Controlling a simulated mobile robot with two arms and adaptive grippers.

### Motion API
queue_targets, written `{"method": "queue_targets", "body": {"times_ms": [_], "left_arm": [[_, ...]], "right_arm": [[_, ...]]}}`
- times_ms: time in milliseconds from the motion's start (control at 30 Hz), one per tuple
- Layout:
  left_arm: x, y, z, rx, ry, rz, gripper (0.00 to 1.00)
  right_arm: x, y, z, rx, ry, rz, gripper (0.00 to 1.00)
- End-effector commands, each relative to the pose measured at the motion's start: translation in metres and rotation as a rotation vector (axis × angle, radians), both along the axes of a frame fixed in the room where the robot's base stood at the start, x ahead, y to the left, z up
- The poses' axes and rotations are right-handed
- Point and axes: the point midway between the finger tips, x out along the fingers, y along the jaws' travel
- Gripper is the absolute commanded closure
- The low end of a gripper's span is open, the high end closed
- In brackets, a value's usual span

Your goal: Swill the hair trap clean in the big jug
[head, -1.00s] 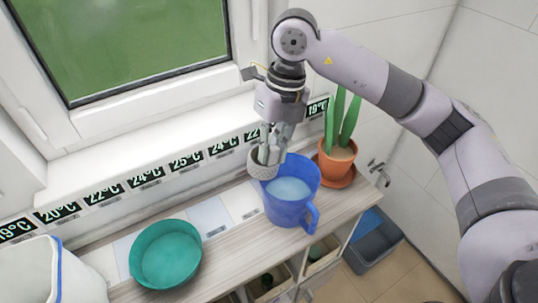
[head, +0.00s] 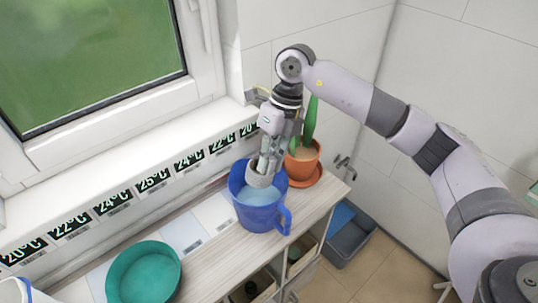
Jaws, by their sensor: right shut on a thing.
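The big blue jug (head: 257,217) stands on the wooden cart top with its handle toward the front right. It holds pale bluish liquid (head: 254,195). My right gripper (head: 267,165) reaches down from above, shut on the grey mesh hair trap (head: 261,181). The hair trap is inside the jug's mouth, low and close to the liquid. I cannot tell how deep its lower part sits in the liquid. My left gripper is not in view.
A green basin (head: 144,274) stands at the front left. A potted plant (head: 303,163) in a terracotta pot is close behind the jug on the right. The window sill with temperature labels (head: 153,181) runs along the back. A grey bin (head: 349,238) is on the floor.

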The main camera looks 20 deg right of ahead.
Motion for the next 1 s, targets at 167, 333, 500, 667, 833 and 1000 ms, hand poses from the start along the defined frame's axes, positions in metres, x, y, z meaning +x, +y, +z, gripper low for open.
{"method": "queue_targets", "body": {"times_ms": [167, 333, 500, 667, 833, 1000], "left_arm": [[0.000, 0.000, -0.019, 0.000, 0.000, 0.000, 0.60], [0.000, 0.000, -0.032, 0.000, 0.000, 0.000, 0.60], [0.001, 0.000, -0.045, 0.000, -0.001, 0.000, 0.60], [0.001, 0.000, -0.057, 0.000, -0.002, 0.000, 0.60], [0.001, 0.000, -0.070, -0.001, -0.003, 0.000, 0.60], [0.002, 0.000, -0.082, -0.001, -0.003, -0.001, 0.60]], "right_arm": [[0.000, 0.000, -0.023, -0.001, 0.000, -0.001, 1.00], [0.000, -0.001, -0.040, -0.001, 0.000, -0.001, 1.00], [0.000, 0.000, -0.057, -0.001, 0.000, -0.001, 1.00], [0.000, 0.000, -0.073, -0.001, -0.001, -0.001, 1.00], [0.000, 0.000, -0.090, -0.001, 0.000, 0.000, 1.00], [0.000, 0.000, -0.107, -0.001, 0.001, 0.000, 1.00]]}}
